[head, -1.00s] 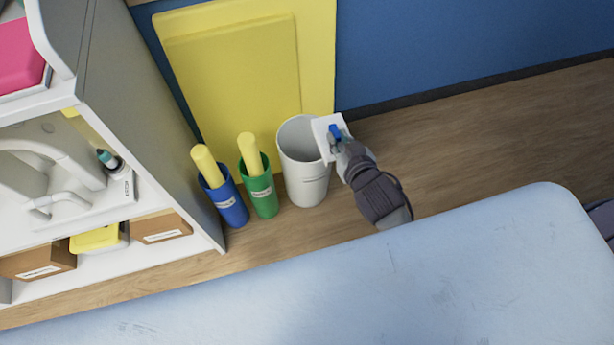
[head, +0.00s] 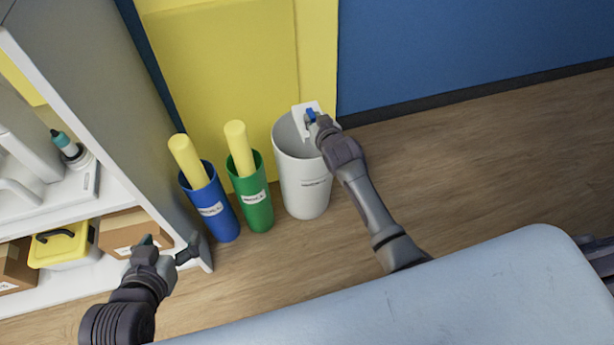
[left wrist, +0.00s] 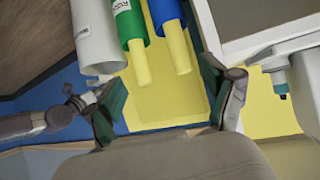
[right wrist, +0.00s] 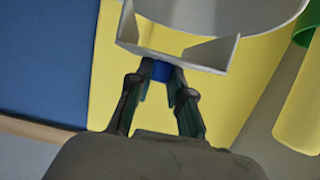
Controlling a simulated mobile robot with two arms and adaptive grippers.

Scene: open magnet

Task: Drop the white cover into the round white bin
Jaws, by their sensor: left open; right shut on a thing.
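The white cover (head: 300,121) is a small white piece with a blue grip. My right gripper (head: 312,117) is shut on its blue grip and holds it at the rim of the round white bin (head: 305,185), over the far right part of the opening. In the right wrist view the cover (right wrist: 180,50) hangs beyond the fingers (right wrist: 160,80), with the bin's rim (right wrist: 240,15) behind it. I cannot tell if cover and rim touch. The bin (left wrist: 97,35) also shows in the left wrist view. My left gripper (head: 166,250) is open and empty near the shelf's lower corner.
A green tube (head: 256,205) and a blue tube (head: 213,212), each with a yellow roll, stand left of the bin. Yellow panels (head: 230,70) lean behind. A white shelf unit (head: 110,100) is at left. A pale blue padded surface (head: 450,300) fills the front. Floor at right is clear.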

